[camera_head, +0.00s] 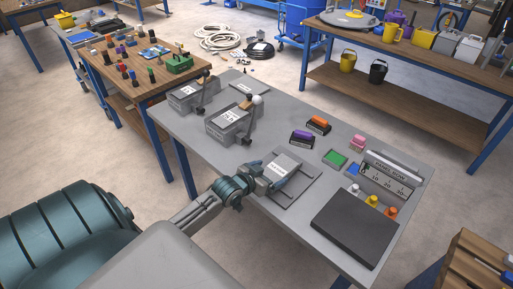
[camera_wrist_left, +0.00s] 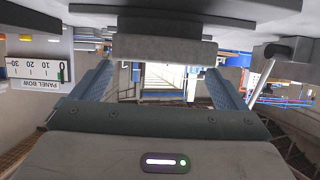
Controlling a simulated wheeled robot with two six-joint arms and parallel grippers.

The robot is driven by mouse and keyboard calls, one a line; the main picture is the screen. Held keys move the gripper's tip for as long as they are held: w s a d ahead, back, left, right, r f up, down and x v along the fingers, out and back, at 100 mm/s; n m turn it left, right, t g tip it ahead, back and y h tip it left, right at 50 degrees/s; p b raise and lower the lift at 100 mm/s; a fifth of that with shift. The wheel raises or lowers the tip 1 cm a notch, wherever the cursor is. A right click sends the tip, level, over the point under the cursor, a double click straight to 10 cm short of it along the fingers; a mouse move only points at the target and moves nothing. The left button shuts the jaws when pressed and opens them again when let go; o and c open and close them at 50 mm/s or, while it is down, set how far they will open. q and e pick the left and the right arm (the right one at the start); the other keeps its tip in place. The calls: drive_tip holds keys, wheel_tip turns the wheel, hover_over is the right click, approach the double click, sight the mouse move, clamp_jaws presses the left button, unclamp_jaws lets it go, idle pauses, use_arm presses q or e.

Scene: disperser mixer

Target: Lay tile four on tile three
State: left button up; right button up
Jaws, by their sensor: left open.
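A green square tile (camera_head: 335,158) lies flat to the right of the gripper. A blue square tile (camera_head: 353,168) lies beside it, near the panel row ruler (camera_head: 388,182). I cannot read any tile numbers. My right gripper is not in view.
A dark flat panel (camera_head: 355,226) lies at the near right, with white, yellow and orange knobs behind it. Two grey boxes with levers (camera_head: 229,122) stand at the left. The far middle of the table is clear.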

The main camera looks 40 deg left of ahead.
use_arm(q)
drive_tip(key=v, duration=0.8)
drive_tip(key=shift+s+r, duration=0.15)
drive_tip(key=shift+s, duration=0.2)
idle(0.8)
